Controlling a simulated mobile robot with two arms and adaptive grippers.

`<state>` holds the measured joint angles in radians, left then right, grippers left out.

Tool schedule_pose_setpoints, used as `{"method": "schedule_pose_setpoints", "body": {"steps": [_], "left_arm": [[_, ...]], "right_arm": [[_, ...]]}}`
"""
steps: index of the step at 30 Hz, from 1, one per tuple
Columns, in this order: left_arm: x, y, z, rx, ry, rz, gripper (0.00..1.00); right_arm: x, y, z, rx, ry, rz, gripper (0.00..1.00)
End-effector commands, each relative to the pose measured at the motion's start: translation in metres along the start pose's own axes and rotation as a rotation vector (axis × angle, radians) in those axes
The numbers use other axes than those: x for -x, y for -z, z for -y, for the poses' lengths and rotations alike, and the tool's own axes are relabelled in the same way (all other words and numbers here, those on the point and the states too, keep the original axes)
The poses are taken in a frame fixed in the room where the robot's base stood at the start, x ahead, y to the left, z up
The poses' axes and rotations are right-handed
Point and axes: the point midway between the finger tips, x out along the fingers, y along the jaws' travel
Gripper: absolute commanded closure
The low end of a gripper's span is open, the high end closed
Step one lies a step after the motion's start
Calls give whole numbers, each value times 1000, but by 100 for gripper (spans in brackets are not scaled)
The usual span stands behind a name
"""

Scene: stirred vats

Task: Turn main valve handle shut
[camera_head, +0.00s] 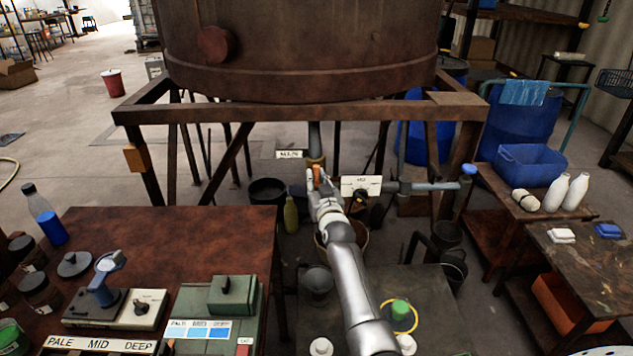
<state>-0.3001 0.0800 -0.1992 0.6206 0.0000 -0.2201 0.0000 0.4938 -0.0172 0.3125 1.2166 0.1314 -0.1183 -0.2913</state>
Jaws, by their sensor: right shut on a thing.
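The vat (300,50) is a large rusty brown tank on a steel frame. Under it a vertical pipe (315,135) comes down beside a small white sign (289,154) that seems to read MAIN. The main valve handle (317,174) shows as a small orange piece at this pipe. My right gripper (318,188) reaches it from below and is shut on it. The gripper and wrist hide most of the valve, so I cannot tell the handle's angle. My left gripper is out of view.
A white sign board (361,185) and a side pipe with a blue knob (468,169) are right of the gripper. A brown table (170,235) stands left, a dark table (440,300) below my arm. The frame beam (300,112) crosses above.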

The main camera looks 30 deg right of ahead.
Motion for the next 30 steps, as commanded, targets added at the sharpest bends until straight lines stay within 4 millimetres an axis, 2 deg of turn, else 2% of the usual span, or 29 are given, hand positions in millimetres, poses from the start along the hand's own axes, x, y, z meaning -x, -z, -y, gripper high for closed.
{"method": "schedule_pose_setpoints", "body": {"steps": [11,30], "left_arm": [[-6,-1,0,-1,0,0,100],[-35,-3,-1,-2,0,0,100]], "right_arm": [[0,-2,0,-98,1,-19,100],[0,-4,0,-660,1,-131,100]]}}
